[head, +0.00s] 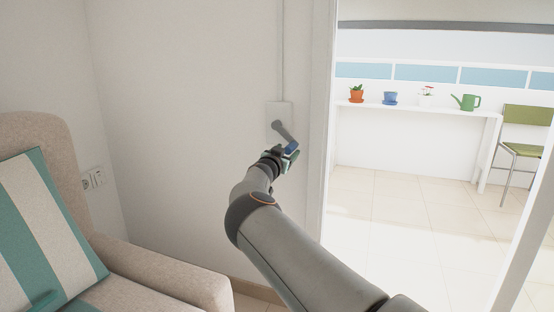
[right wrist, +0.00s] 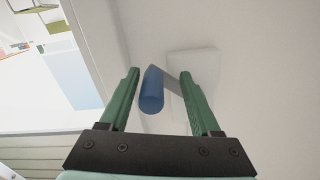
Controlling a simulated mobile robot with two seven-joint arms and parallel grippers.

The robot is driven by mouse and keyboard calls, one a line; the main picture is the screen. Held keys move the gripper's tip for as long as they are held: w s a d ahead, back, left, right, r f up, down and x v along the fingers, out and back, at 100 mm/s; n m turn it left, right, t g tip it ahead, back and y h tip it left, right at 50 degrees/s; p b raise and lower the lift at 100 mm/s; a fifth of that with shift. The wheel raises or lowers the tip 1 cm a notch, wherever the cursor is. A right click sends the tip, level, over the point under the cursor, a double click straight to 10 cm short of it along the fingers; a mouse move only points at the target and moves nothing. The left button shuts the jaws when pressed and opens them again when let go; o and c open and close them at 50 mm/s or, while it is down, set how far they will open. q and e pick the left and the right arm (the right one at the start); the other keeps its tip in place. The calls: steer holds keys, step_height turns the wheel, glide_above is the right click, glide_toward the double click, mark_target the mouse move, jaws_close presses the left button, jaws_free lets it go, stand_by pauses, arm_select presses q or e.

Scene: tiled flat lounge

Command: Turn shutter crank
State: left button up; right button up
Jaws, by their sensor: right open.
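The shutter crank has a grey arm (head: 284,131) on a white wall plate (head: 279,109), beside the door frame. Its arm points down and to the right, and its blue knob (head: 291,147) is at the lower end. My right gripper (head: 290,154) is at the knob. In the right wrist view the blue knob (right wrist: 152,90) lies between the two green fingers of the open right gripper (right wrist: 160,85), nearer the left finger. A gap shows on the right of the knob; contact on the left is hard to tell.
A beige armchair (head: 165,276) with a striped cushion (head: 50,235) stands at the left. A door frame (head: 321,120) is just right of the crank. Beyond it are a white shelf (head: 420,109) with pots and a watering can (head: 467,102), and a green chair (head: 525,116).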

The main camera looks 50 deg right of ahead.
steer(key=p+v, duration=0.2)
steer(key=v, duration=0.9)
steer(key=shift+a+r, duration=0.2)
steer(key=shift+a, duration=0.1)
steer(key=shift+s, duration=0.1)
